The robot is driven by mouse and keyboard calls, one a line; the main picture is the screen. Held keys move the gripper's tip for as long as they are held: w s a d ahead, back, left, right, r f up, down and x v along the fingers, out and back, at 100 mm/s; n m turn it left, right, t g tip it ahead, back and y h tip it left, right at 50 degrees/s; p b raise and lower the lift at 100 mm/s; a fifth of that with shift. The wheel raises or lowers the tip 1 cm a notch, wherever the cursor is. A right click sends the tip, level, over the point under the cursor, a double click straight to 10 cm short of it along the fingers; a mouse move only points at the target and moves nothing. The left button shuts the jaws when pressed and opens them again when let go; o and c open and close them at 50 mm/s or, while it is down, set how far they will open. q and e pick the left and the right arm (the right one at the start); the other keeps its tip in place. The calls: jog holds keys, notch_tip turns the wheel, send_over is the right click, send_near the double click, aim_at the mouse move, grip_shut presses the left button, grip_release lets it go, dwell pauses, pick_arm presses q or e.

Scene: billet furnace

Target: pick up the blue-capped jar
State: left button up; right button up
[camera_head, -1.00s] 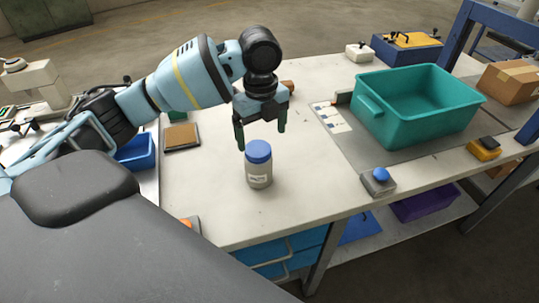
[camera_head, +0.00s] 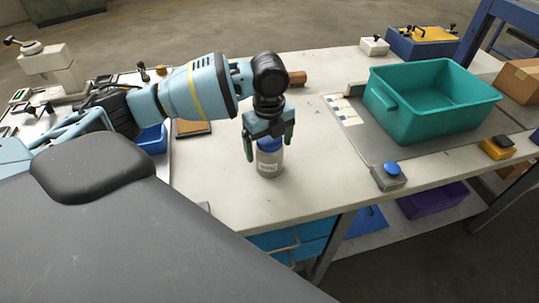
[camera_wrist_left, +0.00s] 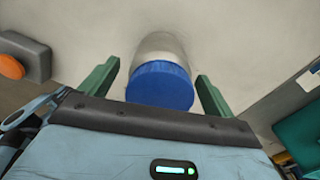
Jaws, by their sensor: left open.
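The blue-capped jar (camera_head: 269,161) stands upright on the white worktop, a pale jar with a label. My left gripper (camera_head: 269,152) is open above it, pointing down, with its two green fingers on either side of the blue cap and upper jar. In the left wrist view the blue cap (camera_wrist_left: 160,86) lies between the open fingers (camera_wrist_left: 154,88), with a gap on each side. The gripper body partly hides the cap in the head view. My right gripper is not in view.
A teal bin (camera_head: 395,124) stands to the right on a grey mat. A blue push button (camera_head: 391,170) on a grey box sits near the front edge. A brown-topped pad (camera_head: 192,128) lies behind left. The worktop (camera_head: 240,200) around the jar is clear.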

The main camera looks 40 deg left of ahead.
pick_arm(q)
jog(key=shift+f, duration=0.3)
jog(key=shift+c, duration=0.4)
jog(key=c, duration=1.1)
jog(key=shift+o, duration=0.2)
jog(key=shift+r, duration=0.15)
